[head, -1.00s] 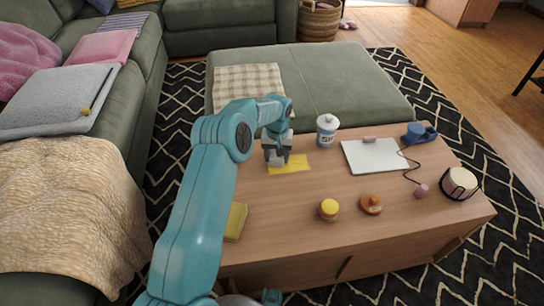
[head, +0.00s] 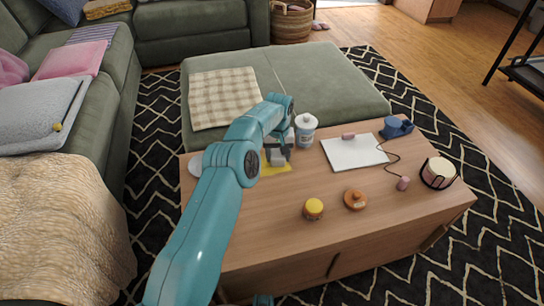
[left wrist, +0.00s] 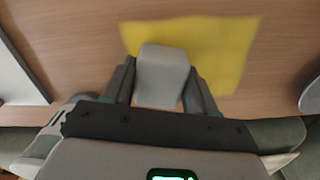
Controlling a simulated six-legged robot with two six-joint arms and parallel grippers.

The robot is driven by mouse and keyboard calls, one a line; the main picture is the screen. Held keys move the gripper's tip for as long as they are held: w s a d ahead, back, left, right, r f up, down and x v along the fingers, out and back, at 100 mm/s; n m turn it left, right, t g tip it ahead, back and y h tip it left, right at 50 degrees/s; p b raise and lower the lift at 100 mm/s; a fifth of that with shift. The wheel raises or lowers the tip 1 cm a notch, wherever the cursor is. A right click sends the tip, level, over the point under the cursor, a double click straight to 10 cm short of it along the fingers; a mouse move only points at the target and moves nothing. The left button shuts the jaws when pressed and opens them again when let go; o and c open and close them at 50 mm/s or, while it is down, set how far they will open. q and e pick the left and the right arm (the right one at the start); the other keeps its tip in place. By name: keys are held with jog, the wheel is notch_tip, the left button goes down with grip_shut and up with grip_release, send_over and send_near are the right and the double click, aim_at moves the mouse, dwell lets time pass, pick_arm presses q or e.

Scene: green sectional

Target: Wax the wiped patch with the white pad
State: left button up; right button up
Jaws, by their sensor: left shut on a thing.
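My left gripper (head: 277,155) is shut on the white pad (left wrist: 162,75), a pale block with rounded edges between the two fingers. The pad also shows small in the head view (head: 278,158). It is over the yellow patch (left wrist: 215,50) on the wooden table, which has ragged edges and shows on both sides of the pad. In the head view the patch (head: 276,170) is partly behind my arm and gripper. I cannot tell whether the pad presses on the patch or hovers just above it. My right gripper is not in view.
A yellow-lidded jar (head: 313,209) and an orange-brown lidded pot (head: 355,199) stand nearer.

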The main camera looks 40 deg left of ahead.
aim_at(279, 153)
pick_arm(q)
jog(key=shift+r, duration=0.1)
jog(key=shift+r+p, duration=2.1)
jog(key=shift+r, duration=0.85)
notch_tip(279, 153, up, 3)
jog(key=p, duration=0.3)
jog(key=shift+r, duration=0.1)
